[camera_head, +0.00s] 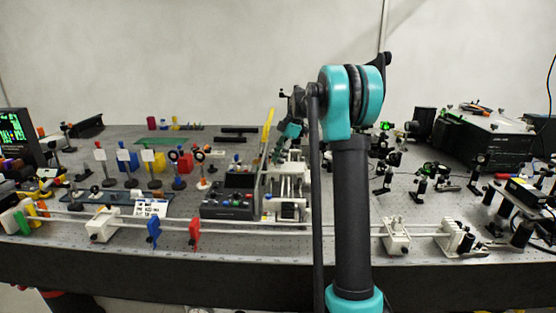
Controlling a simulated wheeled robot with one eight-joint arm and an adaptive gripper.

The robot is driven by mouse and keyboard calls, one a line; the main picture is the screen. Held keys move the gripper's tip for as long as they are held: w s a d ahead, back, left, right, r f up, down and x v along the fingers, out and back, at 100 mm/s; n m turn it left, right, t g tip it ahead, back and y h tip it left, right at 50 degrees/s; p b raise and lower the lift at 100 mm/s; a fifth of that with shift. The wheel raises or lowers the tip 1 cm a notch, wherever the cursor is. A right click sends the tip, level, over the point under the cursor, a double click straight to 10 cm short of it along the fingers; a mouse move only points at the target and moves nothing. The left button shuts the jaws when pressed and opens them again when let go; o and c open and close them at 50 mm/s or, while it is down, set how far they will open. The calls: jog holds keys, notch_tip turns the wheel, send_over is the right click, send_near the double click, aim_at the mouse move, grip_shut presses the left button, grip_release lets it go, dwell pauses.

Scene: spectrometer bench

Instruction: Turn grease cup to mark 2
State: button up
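I cannot pick out the grease cup or its marks in the head view; any such part is too small or hidden. My arm rises in front of the bench right of the middle and bends away over it. My gripper (276,152) seems to be at the far end of the arm, above the white-framed stage (290,182) near the bench's middle. It is small and partly covered by my own arm links. Its fingers do not show clearly, and I see nothing held.
A dark control box (229,204) sits left of the stage, beside an upright yellow strip (267,126). A white rail (340,231) runs along the front, with blue (153,233) and red (195,233) pieces. Optics mounts crowd both sides. A large black box (485,140) stands right.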

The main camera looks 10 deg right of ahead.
grip_shut()
dwell(0.3)
jog(key=shift+m, duration=0.3)
jog(key=m+t, duration=0.1)
jog(key=m, duration=0.2)
jog(key=shift+s+m+t, duration=0.15)
jog(key=shift+m+t, duration=0.15)
jog(key=m+t, duration=0.1)
jog(key=m, duration=0.2)
jog(key=shift+s+a+m+h, duration=0.1)
jog(key=shift+m+h, duration=0.2)
jog(key=m, duration=0.1)
jog(key=m+t, duration=0.1)
jog(key=m, duration=0.1)
jog(key=shift+s+m+t+h, duration=0.1)
jog(key=shift+m+t+h, duration=0.2)
jog(key=shift+a+m+t+h, duration=0.15)
jog(key=shift+m+t+h, duration=0.35)
jog(key=shift+m, duration=1.4)
